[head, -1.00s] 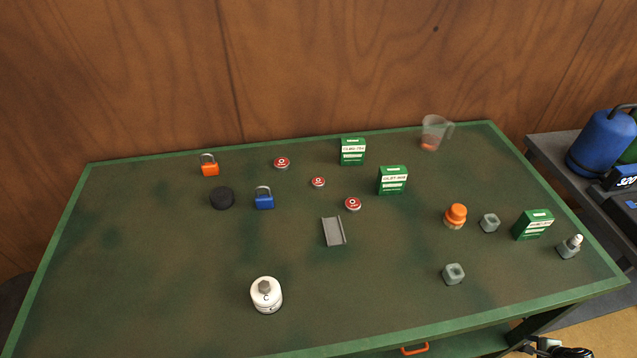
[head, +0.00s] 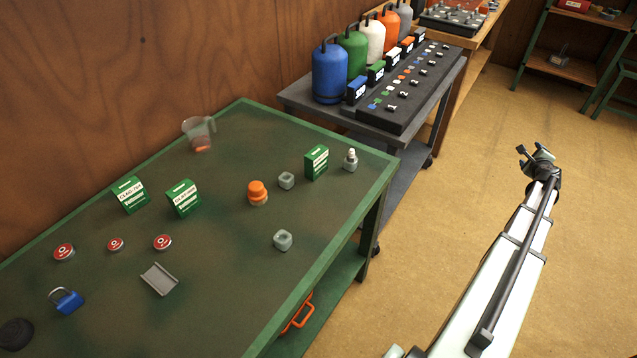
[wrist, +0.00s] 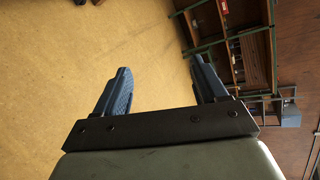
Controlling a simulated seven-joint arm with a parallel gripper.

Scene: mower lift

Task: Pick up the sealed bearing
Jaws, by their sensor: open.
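Three round red-topped discs with pale ring marks lie on the green workbench (head: 215,275) in the head view: a left disc (head: 64,251), a small middle disc (head: 116,244) and a right disc (head: 163,242). I cannot tell for sure which thing is the sealed bearing. My gripper (head: 537,155) is at the end of my arm, over the floor well right of the bench and far from the discs. In the wrist view my gripper (wrist: 161,80) is open and empty, with bare floor and a distant shelf beyond it.
The bench also holds green boxes (head: 184,198), a grey channel (head: 159,280), a blue padlock (head: 66,299), a clear jug (head: 199,134), an orange-capped jar (head: 257,193) and grey blocks (head: 283,240). A cart with gas bottles (head: 330,75) stands behind. Open floor (head: 425,215) lies between bench and arm.

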